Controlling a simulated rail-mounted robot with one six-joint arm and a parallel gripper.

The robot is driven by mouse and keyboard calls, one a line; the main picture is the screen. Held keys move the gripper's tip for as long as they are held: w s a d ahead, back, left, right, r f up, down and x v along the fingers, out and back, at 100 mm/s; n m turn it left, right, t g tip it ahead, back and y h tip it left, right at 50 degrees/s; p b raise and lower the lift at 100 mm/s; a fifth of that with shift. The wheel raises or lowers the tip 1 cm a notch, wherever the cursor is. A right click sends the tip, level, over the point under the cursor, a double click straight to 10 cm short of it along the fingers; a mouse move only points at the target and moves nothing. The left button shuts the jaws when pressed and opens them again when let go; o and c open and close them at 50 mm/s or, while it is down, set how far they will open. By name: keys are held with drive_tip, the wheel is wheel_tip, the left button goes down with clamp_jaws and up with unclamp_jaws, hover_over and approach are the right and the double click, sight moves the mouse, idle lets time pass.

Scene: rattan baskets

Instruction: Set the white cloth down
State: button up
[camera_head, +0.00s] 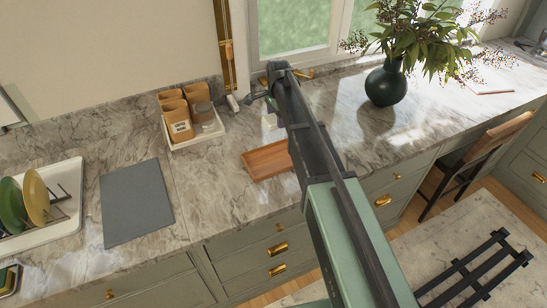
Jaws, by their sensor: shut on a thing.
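My gripper (244,98) is at the far end of my arm, over the back of the marble counter near the wall. It is small and partly hidden by my wrist. A small white thing (232,103), which looks like the white cloth, shows at its fingertips, beside the white tray of canisters. The gripper is shut on it. I cannot tell whether the cloth touches the counter (215,175).
A white tray (207,136) holds brown canisters. A grey mat (136,202) and a dish rack (66,226) with plates are left. A wooden tray (266,161) lies beside my arm. A dark vase (386,84) stands right. Counter between mat and wooden tray is clear.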

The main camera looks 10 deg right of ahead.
sight(277, 158)
wheel_tip(277, 158, down, 19)
drive_tip(key=b, duration=1.6)
drive_tip(key=shift+r+b, duration=0.15)
drive_tip(key=shift+b, duration=0.25)
drive_tip(key=shift+r, duration=0.25)
drive_tip(key=shift+f, duration=0.15)
drive_tip(key=o, duration=0.8)
drive_tip(key=shift+o, duration=0.2)
wheel_tip(277, 158, up, 13)
drive_tip(key=p, duration=1.3)
drive_tip(key=s+n, duration=1.5)
drive_tip(key=s, duration=1.5)
drive_tip(key=shift+a+f, duration=0.15)
drive_tip(key=shift+f, duration=0.2)
